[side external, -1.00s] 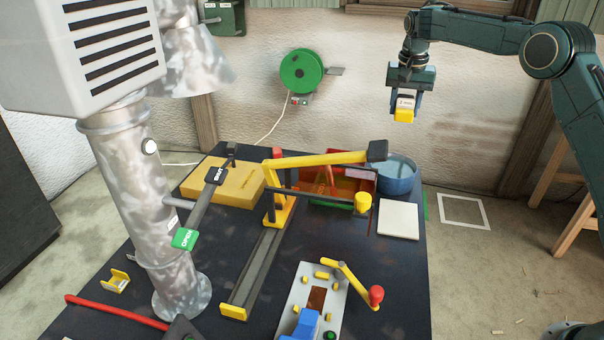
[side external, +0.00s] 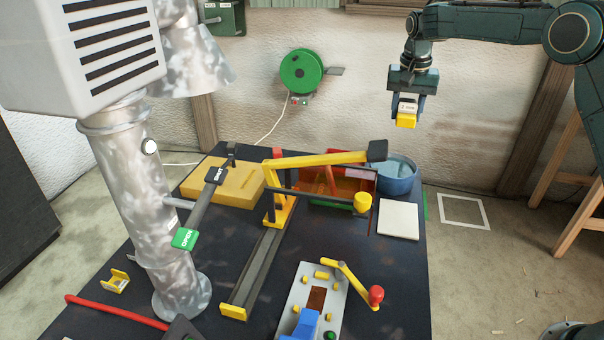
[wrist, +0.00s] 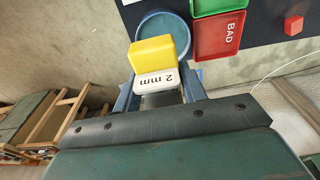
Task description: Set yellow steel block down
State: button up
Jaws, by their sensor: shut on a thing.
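The yellow steel block (side external: 405,122) has a white label on one face. In the wrist view the block (wrist: 160,53) shows the label reading "2 mm". My gripper (side external: 407,106) is shut on the block and holds it in the air in front of the wall, above and behind the table's right back corner. In the wrist view my gripper (wrist: 157,90) has its fingers on either side of the labelled part. The block touches nothing else that I can see.
A blue round tub (side external: 402,178) stands at the table's back right, beside a red tray (wrist: 217,35) marked "BAD". A white square plate (side external: 398,220) lies in front. A white outlined square (side external: 463,211) marks the floor. A yellow lever arm (side external: 320,160) crosses the table.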

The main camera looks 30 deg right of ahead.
jog(key=s+a, duration=0.5)
jog(key=s, duration=0.5)
jog(key=shift+a+f, duration=0.3)
jog(key=shift+a, duration=0.1)
send_over(402, 215)
notch_tip(402, 215, down, 16)
jog(key=shift+a+r, duration=0.1)
jog(key=shift+a, duration=0.05)
jog(key=shift+f, duration=2.1)
jog(key=shift+f, duration=0.15)
jog(key=o, duration=1.2)
jog(key=shift+c, duration=0.2)
